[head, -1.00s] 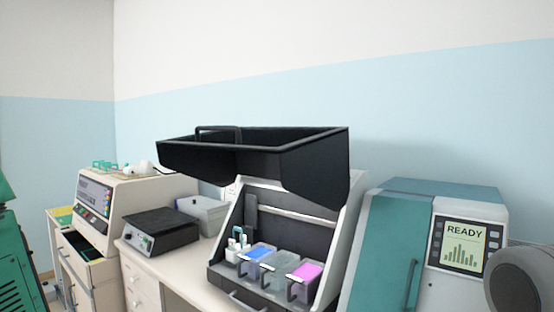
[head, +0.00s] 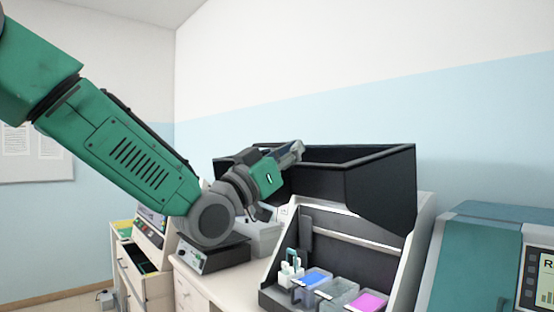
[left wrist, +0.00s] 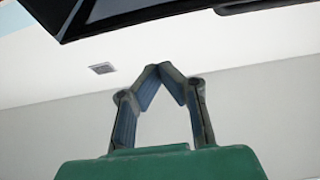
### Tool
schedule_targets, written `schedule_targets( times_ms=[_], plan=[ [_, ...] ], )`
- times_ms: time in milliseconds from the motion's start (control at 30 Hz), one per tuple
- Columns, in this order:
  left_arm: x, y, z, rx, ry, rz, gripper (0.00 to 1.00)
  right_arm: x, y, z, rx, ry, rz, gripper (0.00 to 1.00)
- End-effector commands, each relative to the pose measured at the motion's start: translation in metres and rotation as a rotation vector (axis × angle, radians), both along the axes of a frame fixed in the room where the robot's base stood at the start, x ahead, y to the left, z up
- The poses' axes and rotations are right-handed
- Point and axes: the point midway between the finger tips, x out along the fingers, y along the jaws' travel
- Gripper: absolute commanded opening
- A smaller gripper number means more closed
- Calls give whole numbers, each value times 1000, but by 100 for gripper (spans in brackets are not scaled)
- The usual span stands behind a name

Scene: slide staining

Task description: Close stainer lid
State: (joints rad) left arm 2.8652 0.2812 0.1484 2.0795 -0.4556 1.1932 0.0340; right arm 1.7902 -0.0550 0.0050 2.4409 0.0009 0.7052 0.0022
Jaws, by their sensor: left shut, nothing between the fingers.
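The stainer (head: 424,225) stands on the bench with its black lid (head: 375,190) raised, open above the body. The underside edge of the lid also shows at the top of the left wrist view (left wrist: 110,10). My left gripper (head: 298,150) is at the lid's left part, in front of or over its rim; I cannot tell whether it touches. Its fingertips meet with nothing between them in the left wrist view (left wrist: 160,68). The lid's handle is hidden behind my left gripper and arm. My right gripper is not in view.
Inside the stainer are a blue tray (head: 312,278), a clear tray (head: 338,290) and a pink tray (head: 368,300). A black hotplate-like device (head: 215,257) sits left of it, under my left arm. A teal machine (head: 480,250) stands close on the right.

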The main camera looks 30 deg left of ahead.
Motion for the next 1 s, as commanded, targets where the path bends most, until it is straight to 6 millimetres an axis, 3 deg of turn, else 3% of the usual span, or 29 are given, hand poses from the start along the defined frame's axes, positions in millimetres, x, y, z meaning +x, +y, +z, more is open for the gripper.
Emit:
schedule_targets(
  times_ms=[133, 200, 400, 1000],
  plan=[
    [24, -11, 12, 2, 3, -1, 0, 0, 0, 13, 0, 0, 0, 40],
    [23, -9, -5, -1, 7, -1, 0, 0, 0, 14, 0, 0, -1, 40],
    [25, -8, -25, -3, 2, -1, 0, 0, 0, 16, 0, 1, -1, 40],
    [26, -11, -34, -4, -9, 0, 0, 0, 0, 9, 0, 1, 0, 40]
  ],
)
